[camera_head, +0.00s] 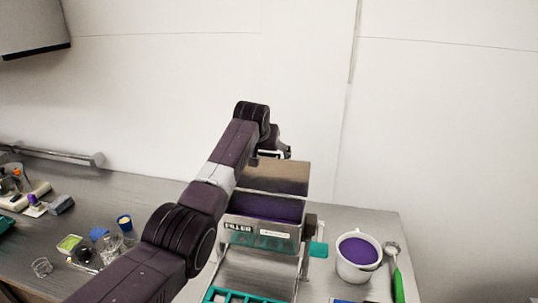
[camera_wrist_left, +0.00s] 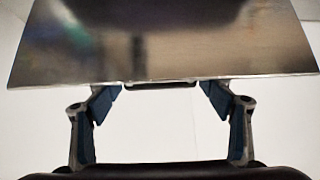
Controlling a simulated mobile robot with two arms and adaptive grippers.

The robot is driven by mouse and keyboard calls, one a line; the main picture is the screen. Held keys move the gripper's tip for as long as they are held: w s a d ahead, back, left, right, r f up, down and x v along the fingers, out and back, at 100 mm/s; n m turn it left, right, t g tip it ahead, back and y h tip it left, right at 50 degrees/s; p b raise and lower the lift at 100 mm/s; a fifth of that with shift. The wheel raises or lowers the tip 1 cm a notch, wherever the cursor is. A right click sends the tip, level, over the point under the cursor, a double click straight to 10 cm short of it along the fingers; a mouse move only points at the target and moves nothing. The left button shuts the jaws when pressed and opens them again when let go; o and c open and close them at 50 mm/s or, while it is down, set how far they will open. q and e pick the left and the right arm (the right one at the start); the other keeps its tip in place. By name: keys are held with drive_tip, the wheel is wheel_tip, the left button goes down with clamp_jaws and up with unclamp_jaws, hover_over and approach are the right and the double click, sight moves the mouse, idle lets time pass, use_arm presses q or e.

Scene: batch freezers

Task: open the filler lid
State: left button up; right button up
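The filler (camera_head: 262,236) stands on the counter, with purple contents showing inside its hopper. Its shiny metal lid (camera_head: 278,177) stands raised at the back of the hopper, so the top is open at the front. In the left wrist view the lid (camera_wrist_left: 165,40) fills the upper part, with a dark handle bar (camera_wrist_left: 160,85) at its lower edge. My left gripper (camera_wrist_left: 160,95) is open, its fingers wide apart on either side of the handle. In the head view my left gripper (camera_head: 274,153) is at the lid's upper edge, partly hidden by my arm. My right gripper is out of view.
A white tub of purple mix (camera_head: 357,256) and a green-handled scoop (camera_head: 397,280) are right of the filler. A teal tray (camera_head: 240,296) lies in front. Small jars and cups (camera_head: 110,243) stand at the left. A wall is close behind.

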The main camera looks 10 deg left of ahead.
use_arm(q)
drive_tip(key=shift+s, duration=0.1)
drive_tip(key=v, duration=1.2)
drive_tip(key=shift+f, duration=0.15)
idle(0.3)
